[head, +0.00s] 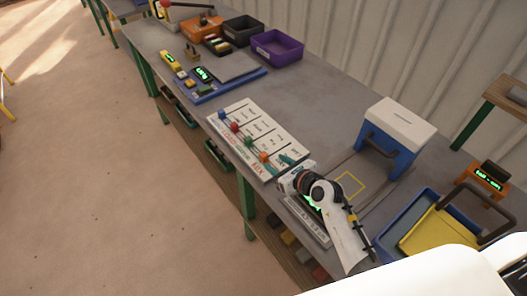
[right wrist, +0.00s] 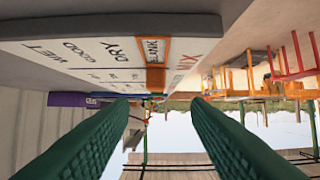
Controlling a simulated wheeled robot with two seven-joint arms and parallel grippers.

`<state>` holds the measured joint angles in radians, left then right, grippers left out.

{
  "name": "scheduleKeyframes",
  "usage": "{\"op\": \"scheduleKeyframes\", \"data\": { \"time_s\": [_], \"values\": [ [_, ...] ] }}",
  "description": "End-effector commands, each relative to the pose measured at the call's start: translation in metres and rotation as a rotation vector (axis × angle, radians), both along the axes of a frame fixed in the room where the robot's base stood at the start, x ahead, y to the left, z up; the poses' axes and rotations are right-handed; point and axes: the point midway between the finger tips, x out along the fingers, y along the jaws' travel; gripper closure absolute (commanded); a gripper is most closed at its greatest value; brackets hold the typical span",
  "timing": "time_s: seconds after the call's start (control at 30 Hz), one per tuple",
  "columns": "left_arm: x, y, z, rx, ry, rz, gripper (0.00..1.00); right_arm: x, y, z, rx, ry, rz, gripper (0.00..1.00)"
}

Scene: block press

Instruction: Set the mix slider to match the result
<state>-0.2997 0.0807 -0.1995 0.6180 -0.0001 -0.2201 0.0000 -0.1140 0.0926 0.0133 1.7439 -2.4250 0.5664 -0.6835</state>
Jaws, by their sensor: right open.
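The white slider board (head: 255,138) lies on the bench with several coloured knobs along its front side. The orange knob (head: 264,156) sits at the right end of this row, above the large MIX lettering. It also shows in the right wrist view (right wrist: 155,78), which is upside down, beside the words WET, GOOD and DRY on the board (right wrist: 75,55). My right gripper (head: 286,160) is open, its green fingers close to the board's right end. In the right wrist view its fingertips (right wrist: 161,108) are apart, with the orange knob ahead between them. My left gripper is out of view.
A blue press with a white top (head: 395,130) stands behind my right arm. An orange box with a green readout (head: 488,178) stands at the right, its text too small to read. A blue tray (head: 408,222) lies nearer. Bins stand farther back.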

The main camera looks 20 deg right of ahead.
Motion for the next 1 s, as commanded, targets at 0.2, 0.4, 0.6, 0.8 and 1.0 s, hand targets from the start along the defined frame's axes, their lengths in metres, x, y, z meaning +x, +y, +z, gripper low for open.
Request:
{"op": "scheduleKeyframes", "data": {
  "time_s": [0.2, 0.4, 0.6, 0.8, 1.0],
  "values": [
    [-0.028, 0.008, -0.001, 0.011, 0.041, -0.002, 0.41, 0.040, 0.014, -0.016, 0.002, -0.002, 0.000, 0.56],
    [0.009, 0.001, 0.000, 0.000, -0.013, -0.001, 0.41, 0.062, 0.022, -0.026, 0.002, -0.001, -0.001, 0.56],
    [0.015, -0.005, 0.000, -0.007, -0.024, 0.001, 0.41, 0.069, 0.025, -0.029, 0.002, -0.003, -0.001, 0.56],
    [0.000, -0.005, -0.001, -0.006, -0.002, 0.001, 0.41, 0.069, 0.025, -0.029, 0.002, -0.003, -0.001, 0.56],
    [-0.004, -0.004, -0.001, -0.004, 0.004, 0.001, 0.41, 0.069, 0.025, -0.029, 0.002, -0.003, -0.001, 0.87]
  ]
}}
